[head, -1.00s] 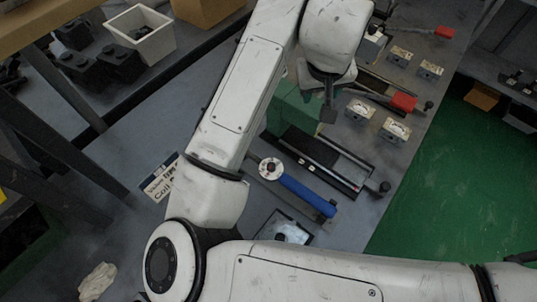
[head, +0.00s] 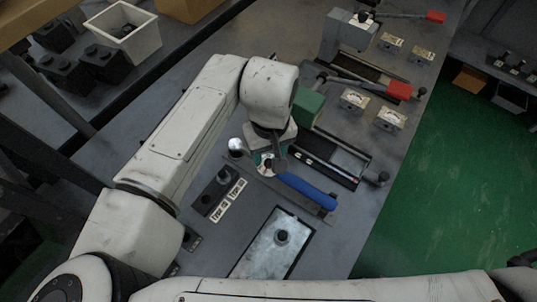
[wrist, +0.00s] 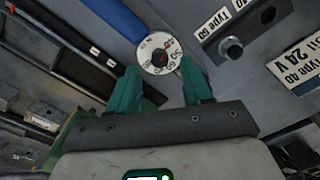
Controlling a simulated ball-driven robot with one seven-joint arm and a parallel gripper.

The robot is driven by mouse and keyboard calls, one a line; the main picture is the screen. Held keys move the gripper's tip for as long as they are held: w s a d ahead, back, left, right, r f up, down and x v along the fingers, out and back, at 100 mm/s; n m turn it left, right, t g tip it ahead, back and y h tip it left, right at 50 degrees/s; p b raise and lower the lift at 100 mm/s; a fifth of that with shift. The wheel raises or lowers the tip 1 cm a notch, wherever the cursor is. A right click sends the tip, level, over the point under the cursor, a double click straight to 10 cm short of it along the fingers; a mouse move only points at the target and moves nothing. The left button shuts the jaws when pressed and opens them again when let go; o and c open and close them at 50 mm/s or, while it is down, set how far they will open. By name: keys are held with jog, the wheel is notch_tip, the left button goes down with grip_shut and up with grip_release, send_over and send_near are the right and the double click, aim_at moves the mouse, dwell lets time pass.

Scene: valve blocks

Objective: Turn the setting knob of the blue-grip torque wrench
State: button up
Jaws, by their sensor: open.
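The blue-grip torque wrench (head: 308,191) lies on the grey bench, its blue grip pointing to the lower right in the head view. In the wrist view its blue grip (wrist: 122,19) runs to the top left. Its setting knob (wrist: 159,54) shows a white numbered dial with a red and dark centre, at the grip's end. My gripper (wrist: 160,84) is open, with its green fingers on either side below the dial and nothing held between them. In the head view my gripper (head: 267,164) is over the knob end and partly hides it. I cannot tell whether a finger touches the knob.
Type label plates (head: 229,201) and a dark block with studs lie left of the wrench. A shiny metal plate (head: 270,249) lies in front. A black tray (head: 325,158) and red-handled wrench (head: 398,90) lie behind. Gauge blocks (head: 390,118) stand at the right.

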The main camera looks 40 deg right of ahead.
aim_at(269, 163)
jog(key=shift+f, duration=1.45)
grip_shut()
